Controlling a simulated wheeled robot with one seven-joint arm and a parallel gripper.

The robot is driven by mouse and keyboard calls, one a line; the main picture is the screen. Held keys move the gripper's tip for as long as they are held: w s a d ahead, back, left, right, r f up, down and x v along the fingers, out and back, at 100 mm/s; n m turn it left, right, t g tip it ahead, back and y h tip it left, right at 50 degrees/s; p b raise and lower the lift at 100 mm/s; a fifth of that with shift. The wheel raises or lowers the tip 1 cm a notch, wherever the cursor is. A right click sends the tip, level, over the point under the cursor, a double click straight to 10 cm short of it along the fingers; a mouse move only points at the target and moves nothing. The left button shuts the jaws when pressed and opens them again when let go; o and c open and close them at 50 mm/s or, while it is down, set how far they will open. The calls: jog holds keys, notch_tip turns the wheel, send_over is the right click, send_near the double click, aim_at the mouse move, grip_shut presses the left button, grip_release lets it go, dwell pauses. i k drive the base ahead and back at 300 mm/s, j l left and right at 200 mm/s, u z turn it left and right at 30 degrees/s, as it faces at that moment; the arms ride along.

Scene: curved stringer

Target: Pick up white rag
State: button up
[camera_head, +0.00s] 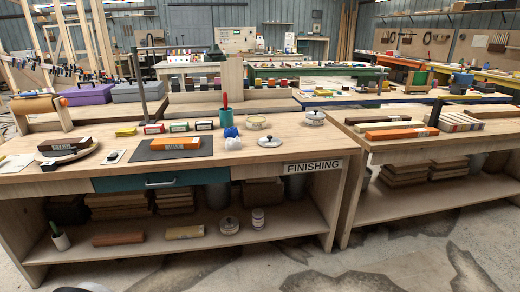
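A small crumpled white thing, which looks like the white rag (233,143), lies on the wooden workbench (310,150) right of its middle. A crumpled blue thing (231,132) lies right behind it, touching or nearly so. An orange block (180,143) on a dark mat (150,152) is to its left, and a round white lid with a knob (270,141) is to its right. My gripper cannot be made out; only a dark and pale part shows at the bottom left edge, perhaps mine.
A green container with a red-handled tool (225,115) stands behind the rags. A tin (256,122) and another lidded item (314,118) are farther back. Small boxes (179,127) line the rear. A second bench (450,145) is at right. Floor in front is clear.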

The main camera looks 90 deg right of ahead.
aim_at(232, 144)
jog(key=z, duration=3.3)
